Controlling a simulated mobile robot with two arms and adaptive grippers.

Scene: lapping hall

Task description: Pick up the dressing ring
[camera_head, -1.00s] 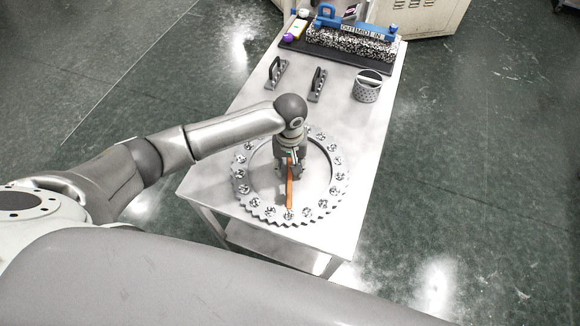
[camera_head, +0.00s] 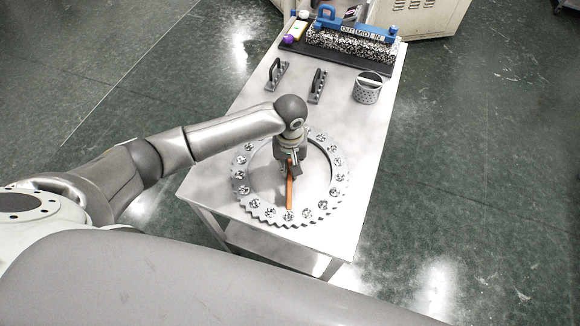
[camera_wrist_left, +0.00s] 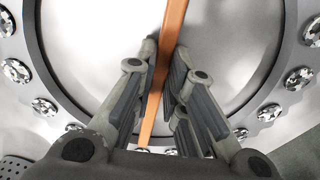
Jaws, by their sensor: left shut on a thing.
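The dressing ring (camera_head: 243,185) is a large grey toothed ring with round patterned discs set around it. It lies flat on the near part of the light table. A straight orange bar (camera_head: 289,196) runs across its open middle; the arm hides the bar's far end. My left gripper (camera_head: 288,174) points down over the ring's middle, with its fingers shut on the bar. In the left wrist view the bar (camera_wrist_left: 174,18) passes between the fingers (camera_wrist_left: 163,52), and parts of the ring (camera_wrist_left: 291,75) show on both sides. My right gripper is in neither view.
Beyond the ring, the table (camera_head: 370,135) holds two black-handled pieces (camera_head: 277,73) (camera_head: 317,85) and a grey perforated round container (camera_head: 367,88). A speckled block with a blue frame (camera_head: 350,42) stands on a dark mat at the far end. Green floor lies around the table.

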